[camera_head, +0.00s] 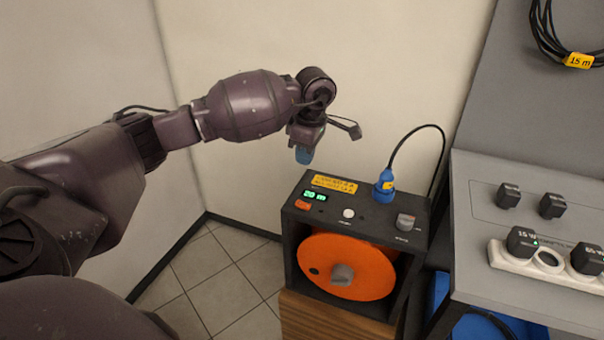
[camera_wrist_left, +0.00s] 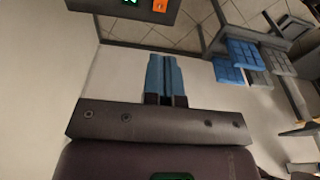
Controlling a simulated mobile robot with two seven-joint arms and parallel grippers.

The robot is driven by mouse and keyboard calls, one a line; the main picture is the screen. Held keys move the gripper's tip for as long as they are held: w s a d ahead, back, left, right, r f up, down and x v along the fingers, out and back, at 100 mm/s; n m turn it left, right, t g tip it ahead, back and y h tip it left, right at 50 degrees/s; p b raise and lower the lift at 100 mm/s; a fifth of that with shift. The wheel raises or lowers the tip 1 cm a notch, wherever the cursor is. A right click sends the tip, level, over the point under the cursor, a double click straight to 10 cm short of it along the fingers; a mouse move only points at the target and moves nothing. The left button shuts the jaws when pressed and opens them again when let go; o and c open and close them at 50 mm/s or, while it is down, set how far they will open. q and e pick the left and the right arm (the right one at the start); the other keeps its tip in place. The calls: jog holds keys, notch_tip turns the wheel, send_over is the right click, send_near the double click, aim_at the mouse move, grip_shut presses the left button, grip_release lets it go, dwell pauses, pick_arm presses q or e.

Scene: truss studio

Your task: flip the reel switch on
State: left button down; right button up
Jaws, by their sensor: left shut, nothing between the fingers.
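The cable reel is a dark box (camera_head: 292,232) with an orange drum (camera_head: 345,263) in its front. On its top panel, at the front left, is a small orange switch (camera_head: 302,204), next to a green-lit display (camera_head: 315,195) reading 20 m. I cannot tell which way the switch is tipped. In the left wrist view the orange switch (camera_wrist_left: 160,6) shows at the top edge. My left gripper (camera_head: 304,156) has blue fingertips, shut and empty, pointing down above and behind the box's left part, apart from it. The fingertips also show in the wrist view (camera_wrist_left: 163,62). My right gripper is not in view.
A blue plug (camera_head: 384,186) with a looping black cable stands on the box top, beside a white button (camera_head: 348,213) and a grey knob (camera_head: 405,222). A grey bench (camera_head: 470,270) with a power strip (camera_head: 510,262) is at the right. Walls stand behind and left.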

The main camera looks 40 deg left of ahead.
aim_at(298, 202)
pick_arm(q)
jog(key=f, duration=0.4)
jog(key=a+f, duration=0.1)
jog(key=f, duration=0.3)
jog(key=f+b, duration=0.1)
jog(key=f, duration=0.3)
jog(key=shift+s+a, duration=0.15)
jog(key=shift+a, duration=0.05)
jog(key=shift+f, duration=0.55)
jog(key=shift+a, duration=0.1)
